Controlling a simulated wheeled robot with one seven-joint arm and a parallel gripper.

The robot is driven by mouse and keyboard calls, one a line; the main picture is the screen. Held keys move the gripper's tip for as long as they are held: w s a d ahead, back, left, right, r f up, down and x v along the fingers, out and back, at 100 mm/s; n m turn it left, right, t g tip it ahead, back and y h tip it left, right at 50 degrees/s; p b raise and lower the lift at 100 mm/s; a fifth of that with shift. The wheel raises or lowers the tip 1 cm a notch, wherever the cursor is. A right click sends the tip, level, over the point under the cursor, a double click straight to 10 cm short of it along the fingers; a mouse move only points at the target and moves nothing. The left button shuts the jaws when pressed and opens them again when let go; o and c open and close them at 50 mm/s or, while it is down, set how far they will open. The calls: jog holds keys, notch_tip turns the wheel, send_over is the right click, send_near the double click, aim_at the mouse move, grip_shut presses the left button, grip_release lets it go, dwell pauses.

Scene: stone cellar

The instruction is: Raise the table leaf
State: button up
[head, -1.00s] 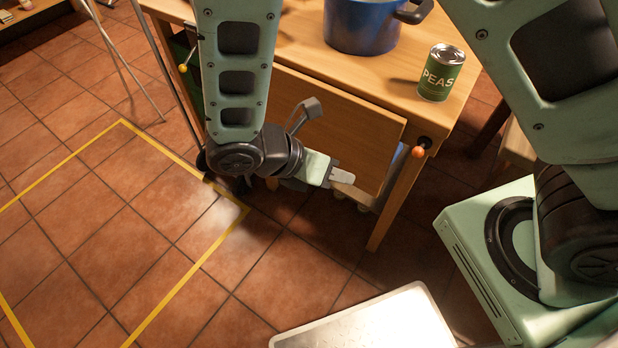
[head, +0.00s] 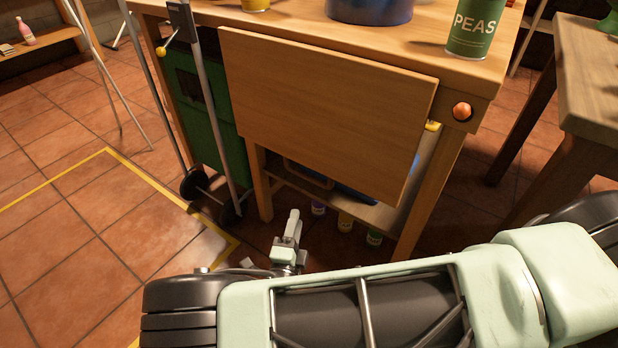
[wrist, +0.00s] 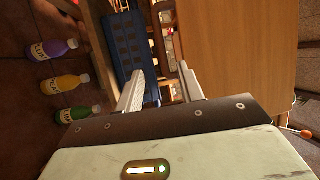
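The table leaf (head: 325,110) is a flat wooden panel hanging down, slightly tilted, from the front edge of the wooden table (head: 290,18). In the wrist view the leaf (wrist: 245,55) fills the right side, beyond the right finger. My gripper (head: 293,218) is low, below the leaf's lower edge in the head view, pointing toward the table's underside. In the wrist view my gripper (wrist: 161,72) is open, its two pale fingers apart with nothing between them. An orange knob (head: 462,111) sits on the table's front, right of the leaf; whether the gripper touches the leaf cannot be told.
A can of peas (head: 476,30) and a blue pot (head: 369,9) stand on the table. Several bottles, one yellow (head: 345,222), are under it. Open tiled floor (head: 120,235) lies left, with yellow tape.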

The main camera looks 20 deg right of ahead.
aim_at(308, 177)
jog(key=b+x, duration=0.3)
jog(key=x, duration=1.1)
jog(key=shift+w+d+f, duration=0.15)
jog(key=shift+w+d, duration=0.05)
jog(key=shift+d, duration=0.05)
jog(key=shift+b+x, duration=0.3)
jog(key=shift+x, duration=0.55)
grip_shut()
